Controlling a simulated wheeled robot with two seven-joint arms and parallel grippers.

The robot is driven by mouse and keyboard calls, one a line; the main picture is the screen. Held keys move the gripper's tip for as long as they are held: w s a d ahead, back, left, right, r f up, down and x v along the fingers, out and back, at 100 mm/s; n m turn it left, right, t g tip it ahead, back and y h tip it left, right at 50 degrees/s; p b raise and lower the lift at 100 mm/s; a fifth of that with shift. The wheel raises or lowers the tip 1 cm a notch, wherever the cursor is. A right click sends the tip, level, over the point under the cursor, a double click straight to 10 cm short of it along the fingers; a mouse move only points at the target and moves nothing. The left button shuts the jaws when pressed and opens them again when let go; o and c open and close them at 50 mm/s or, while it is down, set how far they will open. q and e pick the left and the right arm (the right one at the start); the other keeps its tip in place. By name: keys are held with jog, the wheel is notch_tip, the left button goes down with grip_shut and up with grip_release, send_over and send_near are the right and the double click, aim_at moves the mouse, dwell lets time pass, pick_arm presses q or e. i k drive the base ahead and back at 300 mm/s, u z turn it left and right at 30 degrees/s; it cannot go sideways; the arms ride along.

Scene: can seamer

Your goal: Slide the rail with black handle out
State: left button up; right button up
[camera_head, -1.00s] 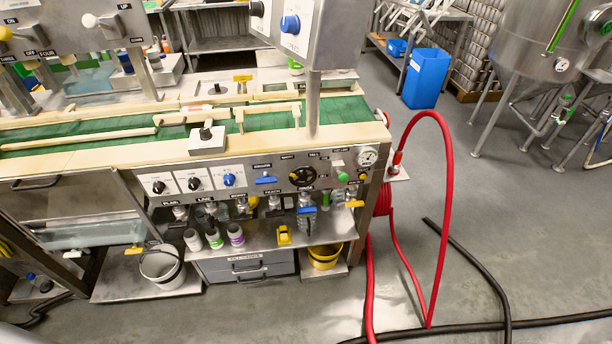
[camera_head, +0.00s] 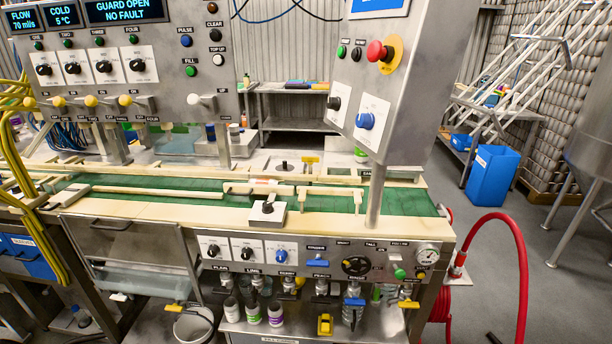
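The can seamer's green conveyor belt (camera_head: 330,204) runs across the middle of the view. A long cream guide rail (camera_head: 155,191) lies along the belt on the left. A shorter cream rail (camera_head: 290,189) with upright ends stands over the belt right of centre. A black knob (camera_head: 268,207) sits on a small metal block (camera_head: 266,217) at the front edge, close to the shorter rail. I cannot tell which rail it belongs to. Neither of my grippers is in view.
A control panel (camera_head: 135,65) stands behind the belt, reading "GUARD OPEN". A metal post and box (camera_head: 385,90) rise at the right of the belt. A red hose (camera_head: 522,260) loops at the right. A blue bin (camera_head: 492,175) stands on the floor behind.

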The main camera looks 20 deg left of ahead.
aim_at(230, 189)
jog(key=k, duration=1.3)
jog(key=u, duration=0.7)
jog(key=i, duration=1.3)
jog(key=z, duration=0.45)
